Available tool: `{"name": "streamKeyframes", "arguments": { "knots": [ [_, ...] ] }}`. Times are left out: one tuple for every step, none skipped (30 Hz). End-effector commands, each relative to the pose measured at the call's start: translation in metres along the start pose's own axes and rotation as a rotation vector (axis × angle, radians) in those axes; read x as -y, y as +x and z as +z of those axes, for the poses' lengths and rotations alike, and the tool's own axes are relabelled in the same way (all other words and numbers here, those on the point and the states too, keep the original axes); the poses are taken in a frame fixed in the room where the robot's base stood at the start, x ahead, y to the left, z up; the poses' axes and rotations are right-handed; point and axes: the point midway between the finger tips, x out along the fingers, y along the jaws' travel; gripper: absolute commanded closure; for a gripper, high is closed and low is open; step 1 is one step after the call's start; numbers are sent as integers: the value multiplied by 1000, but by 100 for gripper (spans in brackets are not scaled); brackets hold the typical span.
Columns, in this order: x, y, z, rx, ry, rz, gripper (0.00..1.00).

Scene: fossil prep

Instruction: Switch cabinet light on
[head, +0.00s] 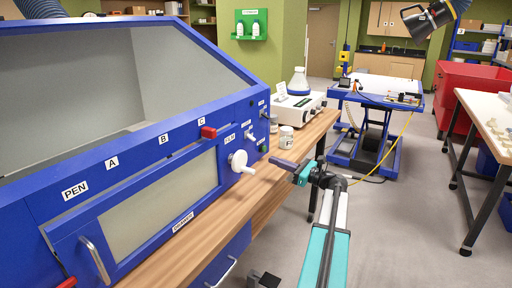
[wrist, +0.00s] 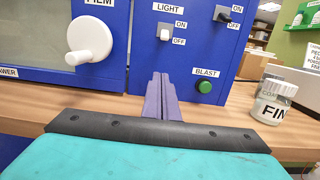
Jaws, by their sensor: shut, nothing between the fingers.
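The blue cabinet (head: 130,150) stands on a wooden bench at the left of the head view. In the wrist view, its light switch (wrist: 164,34) is a small white lever under the label LIGHT. The lever sits low, closer to the OFF mark than the ON mark. My gripper (wrist: 160,78) is shut and empty, with its fingertips below the switch and apart from it in the picture. In the head view, my gripper (head: 273,162) points left at the cabinet's right-hand control panel.
A black switch (wrist: 224,15) is right of the light switch, above a green BLAST button (wrist: 204,87). A large white knob (wrist: 90,40) sticks out at the left. A labelled jar (wrist: 273,101) stands on the bench (head: 215,215) at the right.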

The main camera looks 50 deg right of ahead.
Motion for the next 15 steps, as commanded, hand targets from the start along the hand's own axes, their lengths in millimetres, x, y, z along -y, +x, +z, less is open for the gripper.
{"name": "streamKeyframes", "arguments": {
  "knots": [
    [0, 1, 0, 0, 0, 1, 100],
    [0, 1, 0, 0, 0, 1, 100],
    [-1, 1, 0, 0, 0, 1, 100],
    [-1, 2, 0, 0, 0, 2, 100],
    [-1, 2, 0, 0, 0, 2, 100],
    [-1, 4, 0, 0, 0, 2, 100],
    [-1, 5, 0, 0, 0, 2, 100],
    [-1, 6, 0, 0, 0, 3, 100],
    [-1, 9, 0, 0, 0, 3, 100],
    [-1, 11, 0, -1, 0, 3, 100],
    [-1, 14, 0, -1, 0, 3, 100],
    [-1, 18, 0, -1, 0, 3, 100],
    [-1, 21, 0, -1, 0, 3, 100],
    [-1, 25, 0, -1, 0, 4, 100],
    [-1, 30, 0, -1, 0, 5, 100]
  ]
}}
